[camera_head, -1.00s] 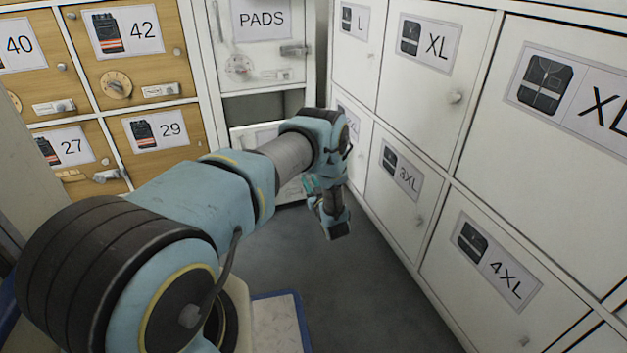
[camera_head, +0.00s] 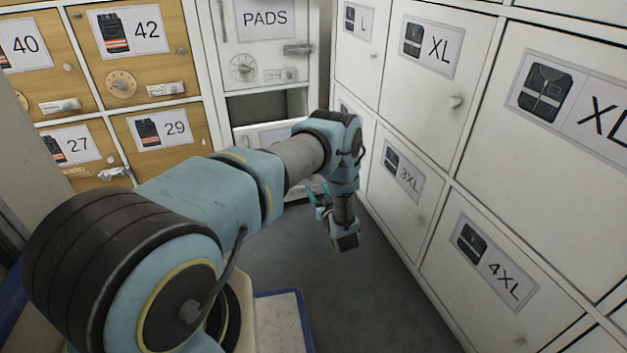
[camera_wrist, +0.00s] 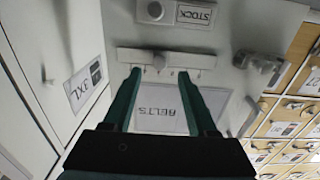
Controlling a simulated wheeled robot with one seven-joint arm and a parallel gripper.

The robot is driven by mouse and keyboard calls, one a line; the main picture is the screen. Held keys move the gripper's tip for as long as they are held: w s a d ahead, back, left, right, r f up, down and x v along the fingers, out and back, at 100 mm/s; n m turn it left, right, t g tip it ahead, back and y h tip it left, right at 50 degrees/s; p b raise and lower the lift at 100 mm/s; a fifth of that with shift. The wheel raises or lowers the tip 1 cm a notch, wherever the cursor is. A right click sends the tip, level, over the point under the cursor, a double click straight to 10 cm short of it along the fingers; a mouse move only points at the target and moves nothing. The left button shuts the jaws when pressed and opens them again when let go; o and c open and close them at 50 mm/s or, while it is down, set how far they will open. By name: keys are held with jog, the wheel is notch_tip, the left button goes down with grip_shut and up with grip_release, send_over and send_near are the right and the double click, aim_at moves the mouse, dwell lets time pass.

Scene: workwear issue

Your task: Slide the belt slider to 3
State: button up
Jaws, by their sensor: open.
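In the wrist view, which is upside down, the belt slider is a pale horizontal rail (camera_wrist: 205,61) with a small knob (camera_wrist: 158,62) near its middle. The BELTS label (camera_wrist: 163,115) lies next to the rail on the same white front. My gripper (camera_wrist: 158,73) is open, its two teal fingers on either side of the knob in the picture. I cannot tell whether they touch it. No scale numbers on the rail are readable. In the head view my gripper (camera_head: 319,192) points toward the back cabinet, and my arm hides most of the belt front.
A round knob (camera_wrist: 152,11) and a STOCK label (camera_wrist: 195,14) are beyond the rail. A latch (camera_wrist: 258,63) sticks out to the right. White lockers, including the 3XL door (camera_head: 402,185), stand close on the right. Wooden lockers (camera_head: 160,75) are on the left. Grey floor (camera_head: 345,300) is clear.

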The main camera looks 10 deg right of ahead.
jog(key=shift+s+d+p, duration=0.2)
jog(key=shift+s+p, duration=0.15)
jog(key=shift+s, duration=1.05)
jog(key=shift+s+d+p, duration=0.15)
jog(key=shift+s+p, duration=0.15)
jog(key=shift+s, duration=1.05)
jog(key=w+r+g+h+p, duration=0.1)
jog(key=w+r+g, duration=0.1)
jog(key=w+r, duration=0.45)
jog(key=a+r+m+g+h+p, duration=0.1)
jog(key=a+r+g+h, duration=0.15)
jog(key=r, duration=0.65)
jog(key=a+r+g+h+p, duration=0.1)
jog(key=a+r+g, duration=0.25)
jog(key=r, duration=0.55)
jog(key=s+a+r+g+y+p, duration=0.1)
jog(key=s+a+r+g, duration=0.2)
jog(key=s+a+r, duration=0.5)
jog(key=s+a+r+m+g+p, duration=0.1)
jog(key=s+a+r+g, duration=0.3)
jog(key=s, duration=0.7)
jog(key=s+a+r+g+y+p, duration=0.1)
jog(key=s+a+r, duration=0.3)
jog(key=s+a, duration=0.5)
notch_tip(320, 180, up, 38)
jog(key=d+p, duration=0.1)
jog(key=p, duration=3.6)
jog(key=shift+m, duration=0.3)
